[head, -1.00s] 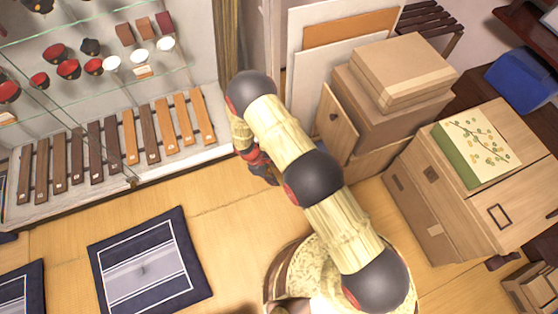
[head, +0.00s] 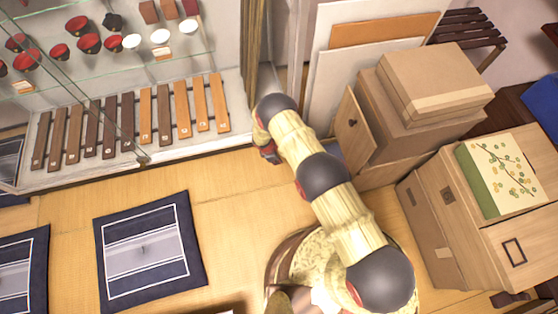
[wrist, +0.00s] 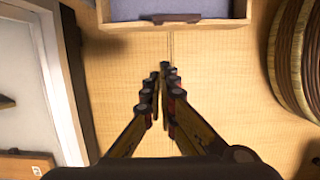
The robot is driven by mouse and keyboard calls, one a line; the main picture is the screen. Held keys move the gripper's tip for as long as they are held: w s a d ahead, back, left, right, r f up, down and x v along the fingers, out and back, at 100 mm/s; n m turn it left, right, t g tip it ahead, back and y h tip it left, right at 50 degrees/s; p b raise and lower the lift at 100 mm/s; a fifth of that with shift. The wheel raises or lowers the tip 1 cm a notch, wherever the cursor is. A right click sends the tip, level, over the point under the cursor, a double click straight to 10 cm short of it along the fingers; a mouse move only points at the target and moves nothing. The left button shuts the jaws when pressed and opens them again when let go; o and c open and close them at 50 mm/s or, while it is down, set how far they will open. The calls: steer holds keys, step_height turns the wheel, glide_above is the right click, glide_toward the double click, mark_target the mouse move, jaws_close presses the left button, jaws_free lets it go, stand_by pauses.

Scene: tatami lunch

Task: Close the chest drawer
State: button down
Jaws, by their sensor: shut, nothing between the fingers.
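The drawer (wrist: 240,22) is open at the top of the wrist view. It has a light wood rim, a grey-blue inside and a dark handle (wrist: 176,18) on its near side. My gripper (wrist: 162,70) is shut and empty, with its fingertips a little short of the drawer front and pointing toward it, apart from it in the picture. In the head view, the wooden chest (head: 380,130) stands right of my arm, with a knobbed wood panel (head: 352,125) on its left side. My arm hides most of the drawer there; only a bluish patch shows beside it.
A glass display case (head: 130,90) is at the left. Blue cushions (head: 150,250) lie on the tatami; the floor between them and my arm is clear.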

steer(key=w+d+f+b, duration=0.1)
steer(key=d+f+b, duration=0.2)
steer(key=d+f, duration=0.2)
steer(key=shift+b+x, duration=0.3)
steer(key=shift+x, duration=0.65)
steer(key=shift+w+d, duration=0.15)
steer(key=shift+w, duration=0.05)
